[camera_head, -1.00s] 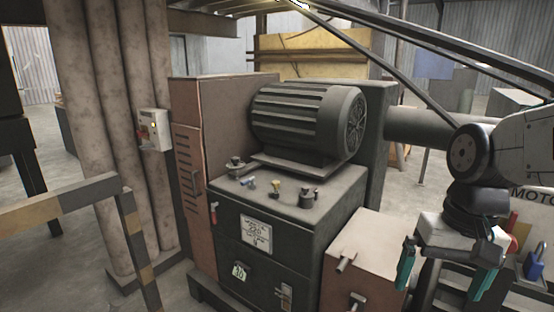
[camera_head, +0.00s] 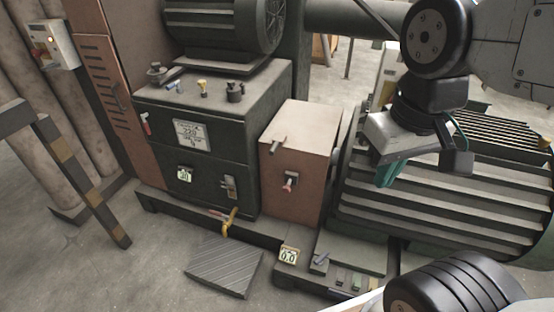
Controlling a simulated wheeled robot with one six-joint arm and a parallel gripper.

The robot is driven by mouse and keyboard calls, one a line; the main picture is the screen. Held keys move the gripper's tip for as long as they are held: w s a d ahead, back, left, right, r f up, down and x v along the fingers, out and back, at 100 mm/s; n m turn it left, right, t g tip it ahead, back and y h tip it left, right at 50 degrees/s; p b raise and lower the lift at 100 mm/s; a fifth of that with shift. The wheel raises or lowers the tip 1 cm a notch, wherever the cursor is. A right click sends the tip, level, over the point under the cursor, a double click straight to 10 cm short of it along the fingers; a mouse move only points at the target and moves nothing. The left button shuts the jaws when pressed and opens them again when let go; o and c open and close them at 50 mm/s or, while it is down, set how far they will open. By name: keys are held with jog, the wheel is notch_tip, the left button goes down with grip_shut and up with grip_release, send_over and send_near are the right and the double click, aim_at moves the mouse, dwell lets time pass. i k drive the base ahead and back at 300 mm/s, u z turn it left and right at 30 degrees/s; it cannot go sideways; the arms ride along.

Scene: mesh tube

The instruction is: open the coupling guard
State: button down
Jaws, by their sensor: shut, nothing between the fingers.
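The coupling guard appears to be the brown-orange box (camera_head: 302,128) between the dark green cabinet and the ribbed green motor. Its lid looks closed. A short grey peg handle (camera_head: 277,145) sticks out near its upper front edge. My gripper (camera_head: 386,176) hangs to the right of the guard, in front of the motor, apart from the guard. Its teal fingers are together and empty.
The dark green cabinet (camera_head: 210,148) stands left of the guard, with knobs on top. The ribbed motor (camera_head: 450,185) is behind my gripper. A ribbed plate (camera_head: 224,265) lies on the floor. A striped rail (camera_head: 88,195) stands left. The floor at lower left is clear.

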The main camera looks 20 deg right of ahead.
aim_at(299, 126)
jog(key=z, duration=0.05)
jog(key=k, duration=1.05)
jog(key=u, duration=0.6)
jog(key=i, duration=0.7)
jog(key=u, duration=0.6)
jog(key=i, duration=0.7)
jog(key=z, duration=0.65)
jog(key=i, duration=0.6)
jog(key=z, duration=1)
jog(key=i, duration=0.25)
jog(key=z, duration=0.15)
